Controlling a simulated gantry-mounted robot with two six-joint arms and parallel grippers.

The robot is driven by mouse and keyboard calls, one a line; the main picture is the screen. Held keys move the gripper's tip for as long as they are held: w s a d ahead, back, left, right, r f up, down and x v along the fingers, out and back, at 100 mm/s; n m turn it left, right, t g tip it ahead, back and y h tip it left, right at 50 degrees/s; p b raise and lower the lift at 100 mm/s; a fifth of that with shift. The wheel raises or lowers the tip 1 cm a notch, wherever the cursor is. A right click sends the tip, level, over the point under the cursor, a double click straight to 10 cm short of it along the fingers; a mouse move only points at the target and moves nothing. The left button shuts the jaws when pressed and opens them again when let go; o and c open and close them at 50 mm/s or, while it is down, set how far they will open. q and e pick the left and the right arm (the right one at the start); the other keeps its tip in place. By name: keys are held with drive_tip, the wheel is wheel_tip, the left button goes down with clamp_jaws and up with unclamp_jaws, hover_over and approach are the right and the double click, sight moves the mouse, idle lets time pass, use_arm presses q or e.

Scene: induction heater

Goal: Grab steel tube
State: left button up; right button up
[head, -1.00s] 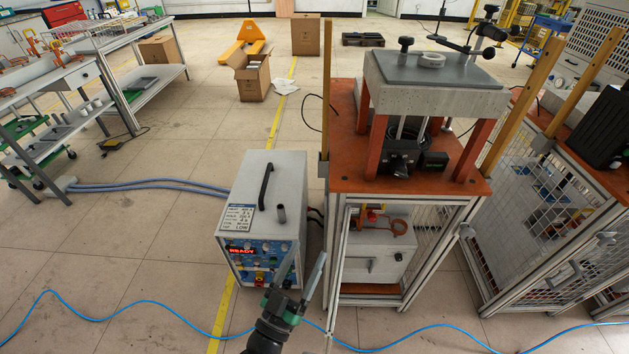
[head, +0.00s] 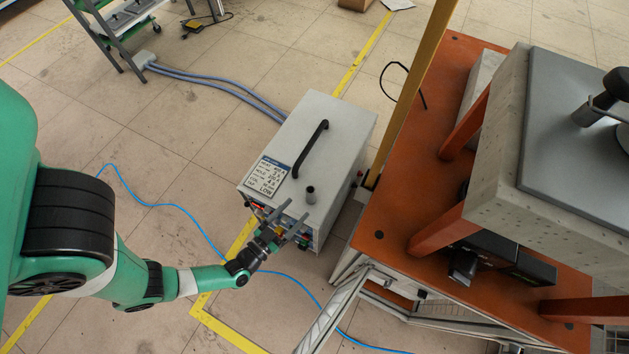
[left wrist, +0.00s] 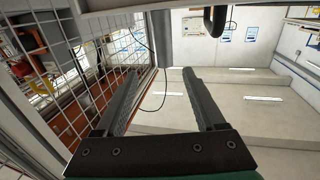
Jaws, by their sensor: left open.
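The steel tube (head: 310,194) is a short dark-grey cylinder standing upright on top of the light-grey heater box (head: 340,125), near its front edge in the head view. My left gripper (head: 297,209) is open, with its two fingers beside the box's front top edge, just short of the tube. Nothing shows between its fingers in the left wrist view (left wrist: 158,75). A dark rounded piece (left wrist: 214,20) hangs at the top of that view; I cannot tell whether it is the tube or the box's handle. My right gripper is not in view.
A black handle (head: 311,150) arches over the box top behind the tube. An orange bench (head: 400,210) with a wooden post (head: 413,90) stands close on the right. A blue cable (head: 200,235) crosses the floor. Wire mesh (left wrist: 100,60) is left of the fingers in the wrist view.

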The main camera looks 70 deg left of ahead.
sight(308, 195)
use_arm(q)
drive_tip(key=b+x, duration=0.2)
drive_tip(key=x, duration=0.3)
drive_tip(key=shift+w+a, duration=0.45)
drive_tip(key=shift+w, duration=0.2)
drive_tip(key=shift+w+a, duration=0.1)
drive_tip(key=shift+a, duration=0.05)
drive_tip(key=w+a+b, duration=0.1)
drive_tip(key=w+b, duration=0.1)
drive_tip(key=shift+a+f+b, duration=0.35)
drive_tip(key=shift+a+f, duration=0.05)
drive_tip(key=shift+r+x, duration=0.25)
drive_tip(key=shift+x, duration=0.85)
drive_tip(key=shift+w, duration=0.15)
drive_tip(key=shift+d, duration=0.1)
drive_tip(key=shift+c, duration=0.4)
clamp_jaws()
